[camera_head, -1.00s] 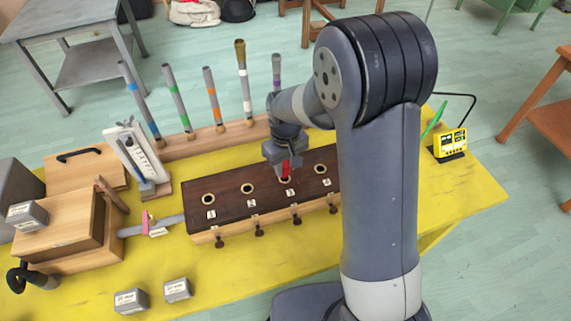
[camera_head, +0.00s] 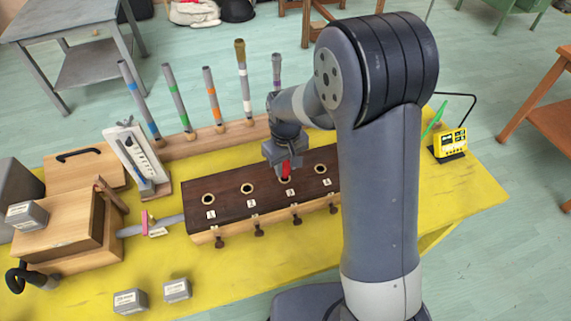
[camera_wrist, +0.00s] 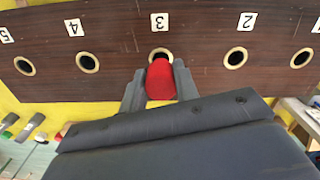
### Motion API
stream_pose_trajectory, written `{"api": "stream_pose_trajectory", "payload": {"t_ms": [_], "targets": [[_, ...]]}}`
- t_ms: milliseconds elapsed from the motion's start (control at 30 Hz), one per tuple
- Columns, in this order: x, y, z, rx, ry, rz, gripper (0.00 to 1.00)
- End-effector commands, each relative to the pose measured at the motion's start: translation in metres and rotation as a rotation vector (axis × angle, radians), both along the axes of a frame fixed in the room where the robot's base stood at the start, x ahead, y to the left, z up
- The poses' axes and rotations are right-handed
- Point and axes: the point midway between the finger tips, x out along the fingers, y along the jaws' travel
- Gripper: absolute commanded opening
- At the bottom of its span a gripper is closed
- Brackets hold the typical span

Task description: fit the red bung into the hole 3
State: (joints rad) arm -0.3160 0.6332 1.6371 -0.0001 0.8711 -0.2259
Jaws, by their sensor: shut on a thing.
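The red bung (camera_head: 286,168) is held in my gripper (camera_head: 283,164), just above the dark wooden block (camera_head: 226,188) at hole 3. In the wrist view, the bung (camera_wrist: 160,80) sits between the two grey fingers of my gripper (camera_wrist: 160,88). Hole 3 (camera_wrist: 160,52) has a pale ring, and its far edge shows just beyond the bung's end. The bung overlaps the near part of the hole, so I cannot tell whether its tip is inside. The label 3 (camera_wrist: 160,21) is beyond the hole.
Open holes 2 (camera_wrist: 236,57) and 4 (camera_wrist: 87,62) flank hole 3. Behind the block stands a rack of upright tubes (camera_head: 211,95). A metronome-like white stand (camera_head: 137,155) and wooden boxes (camera_head: 62,232) are at left. A yellow device (camera_head: 449,144) is at right.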

Motion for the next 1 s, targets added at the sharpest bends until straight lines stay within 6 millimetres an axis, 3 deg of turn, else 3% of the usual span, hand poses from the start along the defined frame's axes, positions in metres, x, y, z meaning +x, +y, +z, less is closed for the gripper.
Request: {"api": "stream_pose_trajectory", "payload": {"t_ms": [1000], "targets": [[0.000, 0.000, -0.026, -0.001, 0.001, 0.000, 0.07]]}}
